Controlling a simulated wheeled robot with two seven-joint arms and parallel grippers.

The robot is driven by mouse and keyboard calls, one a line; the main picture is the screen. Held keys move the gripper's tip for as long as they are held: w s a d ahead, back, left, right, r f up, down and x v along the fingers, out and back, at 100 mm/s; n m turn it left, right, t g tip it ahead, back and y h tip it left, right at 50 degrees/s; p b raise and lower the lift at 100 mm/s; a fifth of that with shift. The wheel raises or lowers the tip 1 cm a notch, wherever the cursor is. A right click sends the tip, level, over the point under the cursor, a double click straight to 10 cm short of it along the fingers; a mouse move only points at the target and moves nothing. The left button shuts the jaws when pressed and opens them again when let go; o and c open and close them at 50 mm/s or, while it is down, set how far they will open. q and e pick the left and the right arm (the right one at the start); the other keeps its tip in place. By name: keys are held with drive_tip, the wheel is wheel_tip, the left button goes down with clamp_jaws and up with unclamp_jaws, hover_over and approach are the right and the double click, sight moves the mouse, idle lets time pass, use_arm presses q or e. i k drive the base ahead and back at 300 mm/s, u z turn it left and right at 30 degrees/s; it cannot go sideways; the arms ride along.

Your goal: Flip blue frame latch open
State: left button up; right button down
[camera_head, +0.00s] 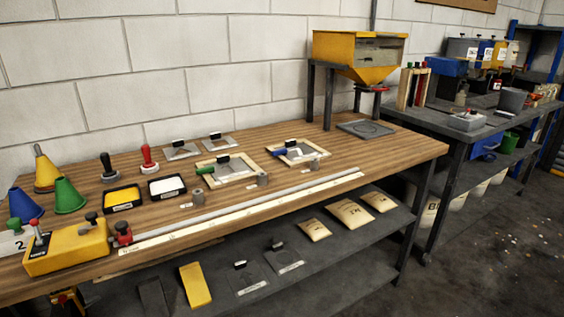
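A pale wooden frame (319,154) with a blue handle-like part (280,151) at its left side lies flat on the wooden workbench, right of centre. A dark clip stands at its back edge and a grey piece lies inside it. The blue part looks like the latch, but it is too small to tell whether it is open or shut. A similar frame with a green part (205,170) lies to its left. Neither of my grippers is in view.
The workbench (390,150) has a long metal rail (250,207) along its front. A yellow hopper (362,55) on dark legs stands behind and right of the blue frame. Cones, stamps, ink pads and a yellow box (68,247) crowd the left end.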

sight(284, 150)
drive_tip(key=k, duration=0.5)
drive_tip(key=z, duration=0.3)
drive_tip(key=i, duration=1.05)
drive_tip(key=u, duration=0.6)
drive_tip(key=i, duration=0.6)
drive_tip(key=u, duration=0.4)
